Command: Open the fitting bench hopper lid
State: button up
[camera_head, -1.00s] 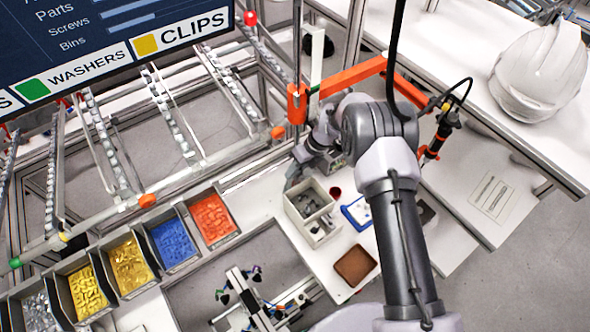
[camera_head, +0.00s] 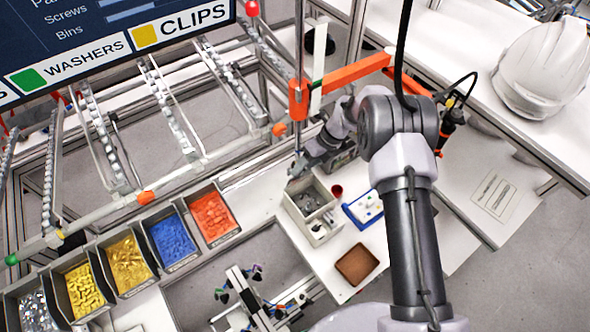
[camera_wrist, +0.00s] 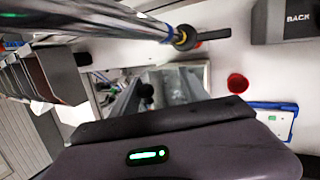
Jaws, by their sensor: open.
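My gripper (camera_head: 299,166) is open and points down at the back left corner of a grey-white bin (camera_head: 322,231) on the fitting bench. I cannot tell whether it touches the bin. The bin has compartments, and grey parts (camera_head: 310,201) lie in the larger one. A dark grey box (camera_head: 343,158) stands just behind, partly hidden by my arm. I cannot make out for sure which of these is the hopper, and no lid shows clearly. In the wrist view a box marked BACK (camera_wrist: 285,22) is at top right, and my gripper's dark body covers the bottom.
A red cup (camera_head: 337,190), a blue-edged tray (camera_head: 364,208) and a brown tray (camera_head: 357,264) sit right of the bin. An upright pole (camera_head: 300,60) and an orange arm (camera_head: 350,75) stand close to my wrist. Coloured part bins (camera_head: 172,238) line the left.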

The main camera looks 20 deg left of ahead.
jog(key=o, duration=0.7)
jog(key=d, duration=0.2)
jog(key=w+d+b, duration=0.1)
jog(key=d, duration=0.1)
jog(key=w+d, duration=0.1)
jog(key=d, duration=0.1)
jog(key=shift+w+d+r+b, duration=0.2)
jog(key=shift+d+r+b, duration=0.05)
jog(key=shift+d+b, duration=0.15)
jog(key=shift+c, duration=0.2)
jog(key=shift+s+r, duration=0.25)
jog(key=shift+s, duration=0.25)
jog(key=shift+w+d+r+p, duration=0.1)
jog(key=shift+d+r+p, duration=0.1)
jog(key=shift+d+p, duration=0.15)
jog(key=shift+c, duration=1)
jog(key=shift+w+d+r+p, duration=0.15)
jog(key=shift+w+d+p, duration=0.1)
jog(key=shift+d, duration=0.35)
jog(key=shift+w+d+r+p, duration=0.1)
jog(key=shift+w+d, duration=0.1)
jog(key=shift+d, duration=0.35)
jog(key=c, duration=0.5)
jog(key=shift+o, duration=0.2)
jog(key=s+d+r+p, duration=0.3)
jog(key=d+r+p, duration=0.3)
jog(key=d+r, duration=0.4)
jog(key=shift+s+d+r+g, duration=0.2)
jog(key=shift+d+r+g, duration=0.1)
jog(key=shift+d, duration=1.05)
